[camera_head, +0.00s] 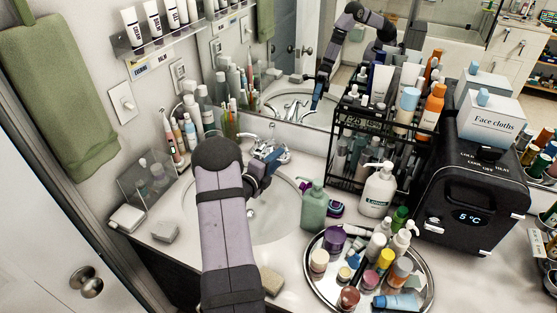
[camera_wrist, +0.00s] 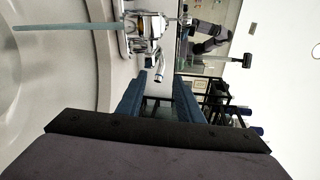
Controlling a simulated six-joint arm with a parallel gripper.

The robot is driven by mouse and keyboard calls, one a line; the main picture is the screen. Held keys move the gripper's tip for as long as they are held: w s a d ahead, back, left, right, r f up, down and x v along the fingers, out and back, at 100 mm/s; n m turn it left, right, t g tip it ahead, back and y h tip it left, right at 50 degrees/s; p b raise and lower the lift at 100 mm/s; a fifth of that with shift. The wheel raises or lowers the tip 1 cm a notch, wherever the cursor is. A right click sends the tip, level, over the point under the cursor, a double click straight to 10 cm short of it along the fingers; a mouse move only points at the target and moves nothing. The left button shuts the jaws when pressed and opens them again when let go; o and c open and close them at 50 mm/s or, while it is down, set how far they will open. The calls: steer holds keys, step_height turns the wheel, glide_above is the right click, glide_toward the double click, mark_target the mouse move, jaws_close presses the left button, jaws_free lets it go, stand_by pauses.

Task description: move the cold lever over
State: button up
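The chrome faucet (camera_head: 284,156) stands at the back rim of the white sink (camera_head: 285,222), partly hidden by my arm in the head view. In the wrist view the faucet body (camera_wrist: 146,25) is at the top, with a long pale spout reaching left. A chrome lever (camera_wrist: 160,72) hangs from it, just beyond the gap between my fingers. I see no mark that tells whether this is the cold lever. My gripper (camera_wrist: 158,80) is open, its two blue fingers apart with nothing held. It shows beside the faucet in the head view (camera_head: 272,157); contact cannot be told.
A green pump bottle (camera_head: 313,205), a white lotion bottle (camera_head: 379,190) and a crowded round tray (camera_head: 424,290) stand right of the sink. A black rack (camera_head: 343,145) and a black cooler (camera_head: 450,215) are behind. Tubes and brushes stand left of the faucet. The mirror is close behind.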

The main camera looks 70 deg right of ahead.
mark_target(287, 155)
stand_by(0.4)
steer(key=shift+s+d+r+n+t+y+b, duration=0.2)
steer(key=shift+s+t+b, duration=0.5)
steer(key=shift+t+b, duration=0.6)
steer(key=shift+s+a+f+n+t+y+b, duration=0.15)
steer(key=shift+s+t+y+b, duration=0.35)
steer(key=shift+t+b, duration=0.8)
steer(key=shift+s+d+r+n+t+y+b, duration=0.1)
steer(key=shift+s+t+b, duration=0.75)
steer(key=shift+t+b, duration=0.4)
steer(key=shift+p+x, duration=1.05)
steer(key=shift+x, duration=2.6)
steer(key=shift+w, duration=0.1)
jaws_close()
